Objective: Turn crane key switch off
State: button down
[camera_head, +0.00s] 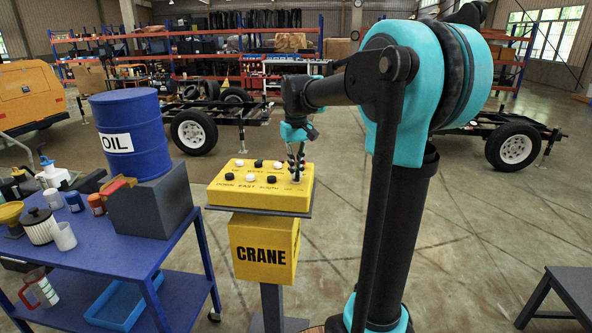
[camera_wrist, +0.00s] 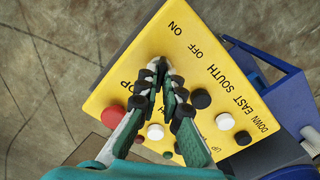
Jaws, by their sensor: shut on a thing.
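The yellow crane control panel (camera_head: 262,189) stands on a pedestal marked CRANE. In the wrist view its face (camera_wrist: 150,45) shows the labels ON and OFF near the far edge. My gripper (camera_head: 297,178) reaches down to the panel's right end. In the wrist view my gripper's dark fingertips (camera_wrist: 161,68) are close together beside the ON and OFF labels. They are shut on the key switch, which is mostly hidden between them, so I cannot tell which way it points.
A red button (camera_wrist: 113,116), black buttons (camera_wrist: 200,98) and white buttons (camera_wrist: 224,121) sit close to the fingers. A blue cart (camera_head: 110,235) with bottles, cups and a grey box stands left of the panel.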

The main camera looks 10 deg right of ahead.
jog(key=c, duration=1.7)
grip_release()
notch_tip(320, 180, up, 12)
